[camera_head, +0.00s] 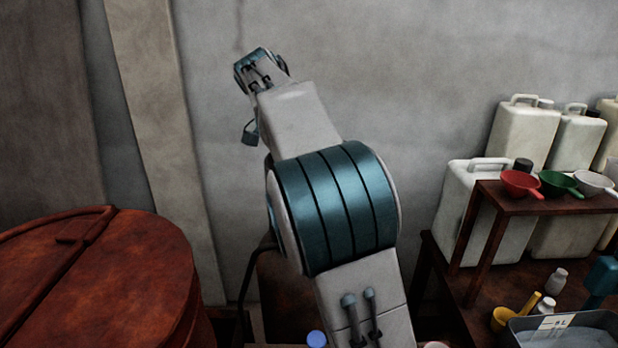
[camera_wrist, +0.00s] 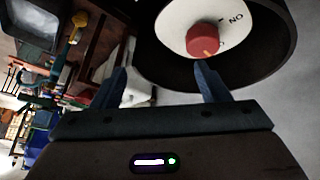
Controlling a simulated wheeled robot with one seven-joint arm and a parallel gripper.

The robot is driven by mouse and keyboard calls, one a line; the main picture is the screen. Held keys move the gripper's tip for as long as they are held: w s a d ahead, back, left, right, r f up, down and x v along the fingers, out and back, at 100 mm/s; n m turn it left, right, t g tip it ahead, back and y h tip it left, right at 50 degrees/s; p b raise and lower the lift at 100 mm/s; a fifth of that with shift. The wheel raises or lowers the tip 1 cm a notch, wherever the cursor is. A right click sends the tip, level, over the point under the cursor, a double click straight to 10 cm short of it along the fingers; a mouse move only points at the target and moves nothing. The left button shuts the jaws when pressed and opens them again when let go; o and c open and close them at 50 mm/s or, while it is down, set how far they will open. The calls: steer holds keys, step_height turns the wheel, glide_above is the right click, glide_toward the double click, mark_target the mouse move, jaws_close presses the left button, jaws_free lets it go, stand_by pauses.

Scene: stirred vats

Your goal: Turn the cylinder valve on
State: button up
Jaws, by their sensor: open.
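The cylinder valve shows in the wrist view as a red knob (camera_wrist: 203,38) on a white round dial (camera_wrist: 178,22). The dial bears the word ON and a second mark that is partly hidden. A wide dark round rim (camera_wrist: 276,45) surrounds the dial. The red knob has a small orange pointer mark at its lower edge. My gripper (camera_wrist: 160,78) is open and empty, its two fingers apart. The right fingertip is just below the knob in the picture; I cannot tell whether it touches. In the head view I cannot make out the valve.
In the head view, a rusty lidded vat (camera_head: 130,275) stands at left. At right, a small shelf (camera_head: 540,200) holds red, green and white funnels before several white jugs (camera_head: 523,133). A grey tub (camera_head: 570,335) is at lower right. A bare wall (camera_head: 420,60) lies behind.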

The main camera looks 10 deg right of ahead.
steer(key=w+a+m+h+b, duration=0.1)
steer(key=w+a+m+h, duration=0.25)
steer(key=a, duration=0.45)
steer(key=shift+n+t+y, duration=0.3)
steer(key=shift+n+y, duration=0.05)
steer(key=shift+y, duration=0.1)
steer(key=x, duration=0.9)
steer(key=w+x, duration=0.1)
steer(key=x, duration=0.4)
steer(key=shift+d+r, duration=0.15)
steer(key=shift+r, duration=0.25)
steer(key=c, duration=1)
